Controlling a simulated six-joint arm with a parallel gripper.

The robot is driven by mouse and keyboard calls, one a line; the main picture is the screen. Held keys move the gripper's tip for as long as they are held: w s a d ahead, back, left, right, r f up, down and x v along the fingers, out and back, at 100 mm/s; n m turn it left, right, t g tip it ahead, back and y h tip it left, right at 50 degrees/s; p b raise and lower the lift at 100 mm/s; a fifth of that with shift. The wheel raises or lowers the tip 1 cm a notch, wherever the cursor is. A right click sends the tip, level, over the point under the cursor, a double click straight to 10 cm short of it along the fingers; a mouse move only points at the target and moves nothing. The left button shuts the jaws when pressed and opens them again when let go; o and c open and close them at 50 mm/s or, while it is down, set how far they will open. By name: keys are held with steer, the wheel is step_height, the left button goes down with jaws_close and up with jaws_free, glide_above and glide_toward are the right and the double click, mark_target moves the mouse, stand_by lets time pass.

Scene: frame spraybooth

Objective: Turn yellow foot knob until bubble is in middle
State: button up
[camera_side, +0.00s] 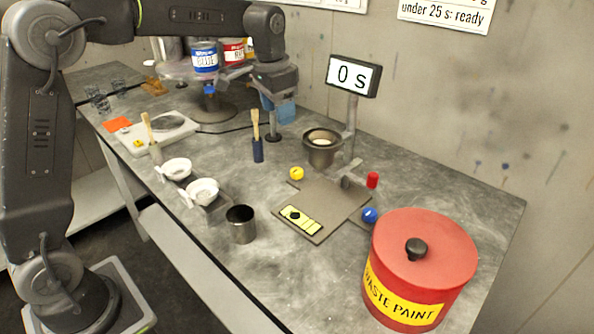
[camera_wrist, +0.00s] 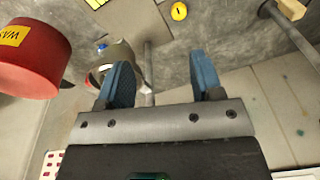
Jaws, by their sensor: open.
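The yellow foot knob (camera_side: 296,173) sits at the back left corner of a flat grey-brown plate (camera_side: 325,205) on the bench. It also shows near the top edge of the wrist view (camera_wrist: 179,11). A yellow level (camera_side: 307,224) lies on the plate's front edge. A dark round spot, seemingly the bubble, shows toward its left part; its exact position is too small to tell. My gripper (camera_wrist: 160,62) is open with nothing between its blue fingers. In the side view my gripper (camera_side: 279,106) is above the bench, behind and apart from the yellow knob.
A metal cup (camera_side: 322,150) on a stand and a display reading 0 s (camera_side: 353,76) are behind the plate. Blue (camera_side: 369,215) and red (camera_side: 372,180) knobs sit at its right. A red waste can (camera_side: 425,255) stands front right; a brush (camera_side: 257,145) and dark cup (camera_side: 242,225) stand left.

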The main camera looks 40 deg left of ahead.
steer(key=m+g, duration=0.1)
steer(key=g, duration=0.1)
glide_toward(297, 170)
steer(key=f, duration=1)
steer(key=shift+s+a, duration=0.1)
steer(key=shift+s, duration=0.1)
steer(key=shift+c, duration=0.3)
steer(key=c, duration=0.9)
steer(key=shift+o, duration=0.2)
steer(key=n, duration=0.5)
steer(key=shift+n, duration=2.2)
